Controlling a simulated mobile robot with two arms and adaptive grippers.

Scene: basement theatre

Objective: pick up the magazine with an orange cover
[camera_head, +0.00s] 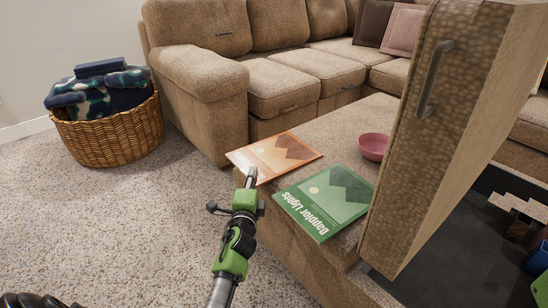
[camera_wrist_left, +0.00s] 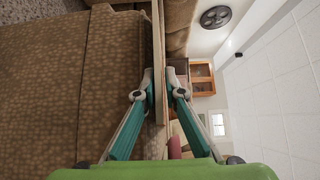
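The magazine with an orange cover (camera_head: 275,153) lies flat on the brown ottoman (camera_head: 335,128), its left corner reaching past the ottoman's edge. My left gripper (camera_head: 251,177) is at its near left edge in the head view. In the left wrist view the two fingertips (camera_wrist_left: 159,78) are close together, one on each side of a thin edge-on strip that looks like the magazine. I cannot tell whether both fingers press on it. A green magazine (camera_head: 325,200) lies nearer on the same ottoman. My right gripper is not in view.
A pink bowl (camera_head: 373,147) stands behind the green magazine. A tall brown padded panel with a handle (camera_head: 435,80) rises on the right. A brown sofa (camera_head: 215,80) stands behind. A wicker basket of textiles (camera_head: 110,134) is at the left.

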